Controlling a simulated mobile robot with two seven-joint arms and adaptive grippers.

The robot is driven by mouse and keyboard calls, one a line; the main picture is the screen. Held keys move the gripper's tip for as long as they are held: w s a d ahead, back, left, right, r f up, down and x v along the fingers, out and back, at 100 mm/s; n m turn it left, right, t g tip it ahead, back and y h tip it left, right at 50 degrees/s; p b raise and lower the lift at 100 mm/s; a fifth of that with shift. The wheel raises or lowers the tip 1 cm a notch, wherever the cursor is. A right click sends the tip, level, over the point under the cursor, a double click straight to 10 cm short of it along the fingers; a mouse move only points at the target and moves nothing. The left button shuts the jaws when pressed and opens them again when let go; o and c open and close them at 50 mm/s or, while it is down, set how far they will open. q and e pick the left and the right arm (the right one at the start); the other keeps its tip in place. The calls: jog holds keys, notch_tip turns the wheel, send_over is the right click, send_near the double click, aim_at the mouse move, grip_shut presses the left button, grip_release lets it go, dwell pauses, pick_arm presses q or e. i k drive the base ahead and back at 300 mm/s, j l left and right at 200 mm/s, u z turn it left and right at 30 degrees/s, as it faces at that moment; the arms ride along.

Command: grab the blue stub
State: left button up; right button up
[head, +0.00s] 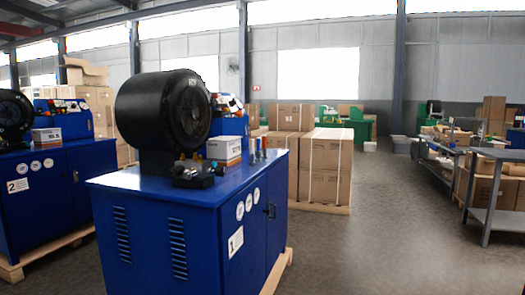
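A small upright bluish stub (258,147) stands near the right back edge of the top of the blue crimper cabinet (150,235) numbered 1. It looks like one of a close pair of thin pieces; they are too small to tell apart clearly. Neither of my grippers shows in the head view.
A big black crimper head (165,112) stands on the cabinet. A white and orange box (224,150) and a dark fitting (195,177) lie near the stub. Strapped cartons (325,160) stand behind. A metal bench (492,215) is at right; the floor (390,235) between is clear.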

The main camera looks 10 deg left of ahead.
aim_at(258, 152)
jog(key=i+l+z, duration=0.3)
jog(key=i, duration=0.25)
jog(key=i+l+z, duration=0.15)
jog(key=i, duration=1.45)
jog(key=i+u, duration=0.3)
jog(key=i, duration=0.15)
jog(key=i+l+u, duration=0.15)
jog(key=i+u, duration=0.15)
jog(key=i, duration=0.15)
jog(key=i+l+u, duration=0.3)
jog(key=i, duration=0.15)
jog(key=i+l+u, duration=0.1)
jog(key=i+u, duration=0.15)
jog(key=u, duration=0.2)
jog(key=i+l+u, duration=0.2)
jog(key=u, duration=0.25)
jog(key=i+l+u, duration=0.2)
jog(key=u, duration=0.25)
